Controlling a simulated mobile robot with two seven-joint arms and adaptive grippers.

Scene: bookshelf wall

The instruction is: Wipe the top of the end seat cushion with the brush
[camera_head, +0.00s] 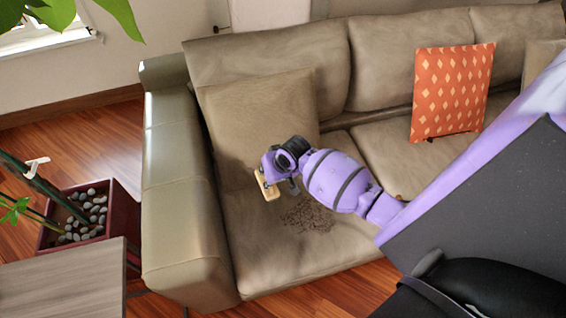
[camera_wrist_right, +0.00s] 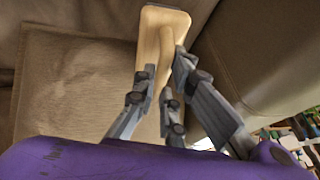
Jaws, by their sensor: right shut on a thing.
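The end seat cushion (camera_head: 260,255) is the beige seat at the left end of the sofa, beside the armrest. A patch of dark crumbs (camera_head: 308,215) lies on its top. My right gripper (camera_head: 277,184) is above the back left part of this cushion, left of the crumbs. It is shut on the handle of a light wooden brush (camera_head: 266,187). In the right wrist view the brush (camera_wrist_right: 163,28) sticks out between the grey fingers (camera_wrist_right: 162,90). I cannot tell whether the brush touches the cushion. My left gripper is not in view.
The sofa armrest (camera_head: 178,195) rises just left of the cushion. A beige back pillow (camera_head: 262,120) leans behind it. An orange patterned pillow (camera_head: 452,90) stands further right. A planter with stones (camera_head: 90,215) and a wooden table (camera_head: 65,285) are at the left.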

